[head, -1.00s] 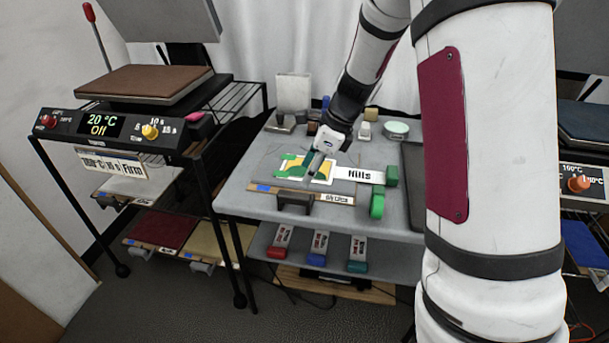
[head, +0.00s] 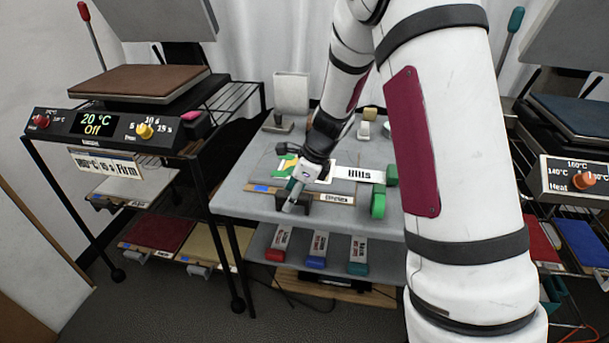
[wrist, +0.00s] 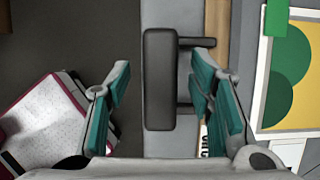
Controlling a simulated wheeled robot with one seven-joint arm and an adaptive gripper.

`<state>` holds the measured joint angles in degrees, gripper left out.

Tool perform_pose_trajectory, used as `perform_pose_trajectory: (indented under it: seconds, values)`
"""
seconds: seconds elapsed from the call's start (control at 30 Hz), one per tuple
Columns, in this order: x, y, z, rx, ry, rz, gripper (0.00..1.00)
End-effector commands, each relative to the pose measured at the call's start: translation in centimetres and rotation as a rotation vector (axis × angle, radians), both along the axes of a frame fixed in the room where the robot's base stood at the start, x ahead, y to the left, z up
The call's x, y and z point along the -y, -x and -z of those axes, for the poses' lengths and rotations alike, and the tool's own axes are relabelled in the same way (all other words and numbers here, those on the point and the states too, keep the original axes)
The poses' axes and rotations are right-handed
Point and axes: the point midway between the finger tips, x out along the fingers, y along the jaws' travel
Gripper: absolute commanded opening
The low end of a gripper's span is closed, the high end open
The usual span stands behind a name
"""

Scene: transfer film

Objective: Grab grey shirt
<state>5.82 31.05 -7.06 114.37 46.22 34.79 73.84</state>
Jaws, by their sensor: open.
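I cannot pick out a grey shirt for certain. A pale greyish panel (head: 120,183) lies on the upper shelf of the left rack; I cannot tell whether it is cloth. My gripper (head: 292,200) is low at the front edge of the grey table. In the wrist view my gripper (wrist: 160,78) is open, its teal-padded fingers on either side of a black handle (wrist: 159,80). The handle joins a wooden strip by two posts. Contact with the fingers cannot be told. In the head view the handle (head: 322,208) is partly hidden by my gripper.
A green and yellow print (head: 284,165) and a "Hills" strip (head: 359,174) lie on the table (head: 240,205). Several labelled, colour-ended tools sit on the shelf below. A heat press (head: 150,82) stands left, another (head: 568,118) right. Red cloth (head: 158,231) lies low left.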

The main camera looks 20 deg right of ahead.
Motion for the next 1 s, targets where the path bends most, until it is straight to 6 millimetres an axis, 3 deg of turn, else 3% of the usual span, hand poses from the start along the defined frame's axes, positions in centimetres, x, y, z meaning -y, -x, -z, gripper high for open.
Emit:
perform_pose_trajectory:
  seconds: [0.07,0.3,0.73,1.0]
  values:
    - [0.0,0.0,-0.1,0.000,0.000,0.000,0.48]
    - [0.0,0.0,-0.1,0.000,0.000,-0.001,0.00]
    - [0.0,-0.1,-0.6,0.003,0.001,-0.001,0.00]
    - [0.0,-0.1,-5.2,0.008,0.002,-0.003,0.00]
